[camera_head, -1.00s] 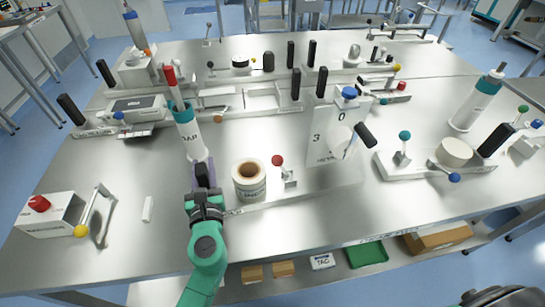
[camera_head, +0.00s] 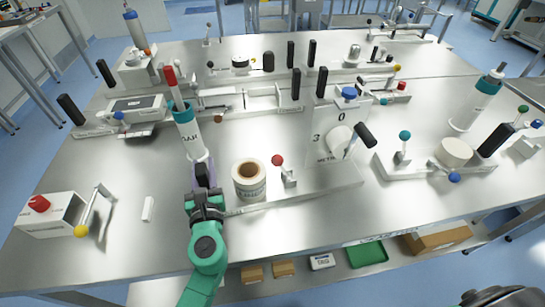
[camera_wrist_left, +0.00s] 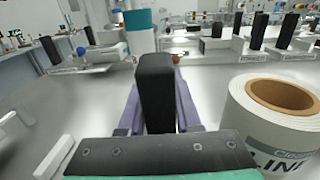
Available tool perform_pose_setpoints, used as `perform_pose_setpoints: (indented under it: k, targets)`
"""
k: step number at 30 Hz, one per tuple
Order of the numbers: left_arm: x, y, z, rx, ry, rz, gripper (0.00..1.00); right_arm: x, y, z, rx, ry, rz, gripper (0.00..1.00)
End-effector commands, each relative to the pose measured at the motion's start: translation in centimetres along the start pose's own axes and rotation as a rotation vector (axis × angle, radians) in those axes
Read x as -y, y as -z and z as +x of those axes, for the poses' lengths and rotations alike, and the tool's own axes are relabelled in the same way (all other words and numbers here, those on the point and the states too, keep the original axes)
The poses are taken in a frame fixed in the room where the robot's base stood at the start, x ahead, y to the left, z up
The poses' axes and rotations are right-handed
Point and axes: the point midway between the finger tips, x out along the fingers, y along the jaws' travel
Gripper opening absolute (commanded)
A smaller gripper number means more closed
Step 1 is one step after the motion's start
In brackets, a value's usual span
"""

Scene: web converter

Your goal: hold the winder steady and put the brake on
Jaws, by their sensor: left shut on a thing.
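The winder is the white unit on the near middle of the table. Its upright panel (camera_head: 323,140) is marked 3 and 0, with a blue knob (camera_head: 349,93) on top and a crank with a black grip (camera_head: 365,134). A labelled paper roll (camera_head: 249,180) stands at the left of its base, and it also shows in the wrist view (camera_wrist_left: 280,125). A red-knobbed lever (camera_head: 279,161) stands just right of the roll. My left gripper (camera_head: 204,177) is shut on an upright black handle (camera_wrist_left: 156,92) left of the roll, its purple fingers around it. My right gripper does not show.
A white bottle with a teal collar (camera_head: 188,133) stands right behind my left gripper.

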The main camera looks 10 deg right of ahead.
Motion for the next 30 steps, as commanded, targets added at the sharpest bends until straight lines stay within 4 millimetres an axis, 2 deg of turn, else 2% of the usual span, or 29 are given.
perform_pose_setpoints:
  k: [13,29,30]
  targets:
    - [0.0,-0.3,0.0,0.005,0.000,-0.014,0.00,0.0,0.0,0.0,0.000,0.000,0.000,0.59]
    - [0.0,0.8,-0.1,-0.004,0.000,-0.004,0.00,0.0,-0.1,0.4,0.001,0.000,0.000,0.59]
    - [0.0,1.3,-0.1,-0.012,0.001,0.012,0.00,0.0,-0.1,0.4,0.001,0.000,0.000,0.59]
